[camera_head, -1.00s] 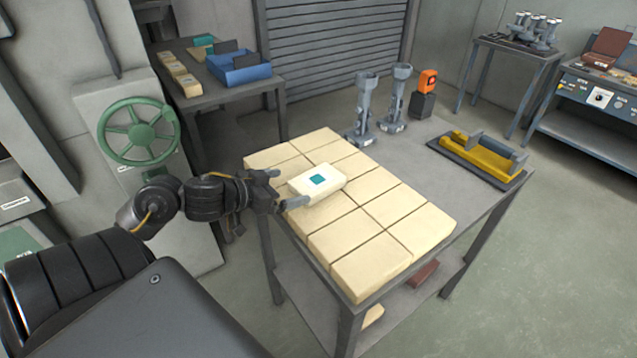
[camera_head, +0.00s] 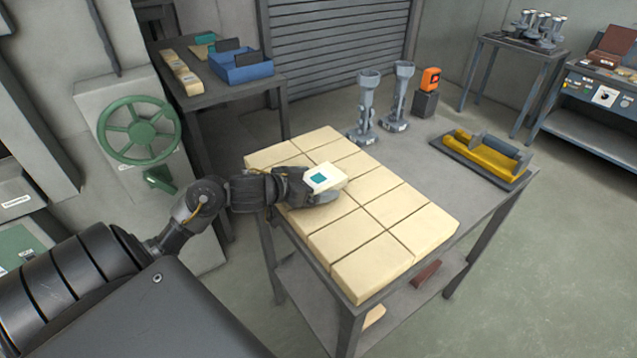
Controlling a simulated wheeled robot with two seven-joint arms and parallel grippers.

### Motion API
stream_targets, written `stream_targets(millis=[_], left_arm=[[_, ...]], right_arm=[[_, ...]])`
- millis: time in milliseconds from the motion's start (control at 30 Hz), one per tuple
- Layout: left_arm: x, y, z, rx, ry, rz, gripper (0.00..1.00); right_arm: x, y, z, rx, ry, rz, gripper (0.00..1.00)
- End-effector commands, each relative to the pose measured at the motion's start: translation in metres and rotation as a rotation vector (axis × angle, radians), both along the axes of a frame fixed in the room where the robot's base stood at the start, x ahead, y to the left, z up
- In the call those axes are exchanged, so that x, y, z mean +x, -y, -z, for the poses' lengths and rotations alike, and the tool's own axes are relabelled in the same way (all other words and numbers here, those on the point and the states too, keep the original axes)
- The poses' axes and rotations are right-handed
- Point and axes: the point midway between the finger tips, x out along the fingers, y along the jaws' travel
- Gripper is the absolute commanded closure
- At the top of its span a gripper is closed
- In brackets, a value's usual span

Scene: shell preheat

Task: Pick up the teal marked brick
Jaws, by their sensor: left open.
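The teal marked brick (camera_head: 324,178) is a cream block with a teal square on its top. It sits on top of a layer of cream bricks (camera_head: 385,243) on the grey table. My left gripper (camera_head: 318,187) is open and reaches in from the left, with its fingers around the marked brick's near and far sides. The near finger partly hides the brick's lower side. I cannot tell whether the fingers touch it. My right gripper is not in view.
Two grey stands (camera_head: 365,108) and an orange device (camera_head: 430,80) stand at the table's back. A yellow tool in a dark tray (camera_head: 483,157) lies at the right. A blue bin (camera_head: 240,66) is on the back-left table. A green handwheel (camera_head: 139,130) is at the left.

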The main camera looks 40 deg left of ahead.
Motion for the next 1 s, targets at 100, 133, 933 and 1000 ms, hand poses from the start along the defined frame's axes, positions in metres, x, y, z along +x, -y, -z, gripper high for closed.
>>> stream_targets(millis=[100,133,933,1000], left_arm=[[0.000,0.000,0.000,0.000,0.000,0.000,0.00],[0.000,0.000,0.000,0.000,0.000,0.000,0.01],[0.000,0.000,-0.009,0.002,0.004,0.001,0.55],[0.000,0.000,-0.017,0.005,0.004,0.002,0.55]], right_arm=[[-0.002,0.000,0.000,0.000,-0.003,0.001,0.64],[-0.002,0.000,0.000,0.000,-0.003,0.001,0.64],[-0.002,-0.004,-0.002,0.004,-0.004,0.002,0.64],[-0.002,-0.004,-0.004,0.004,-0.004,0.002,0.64]])
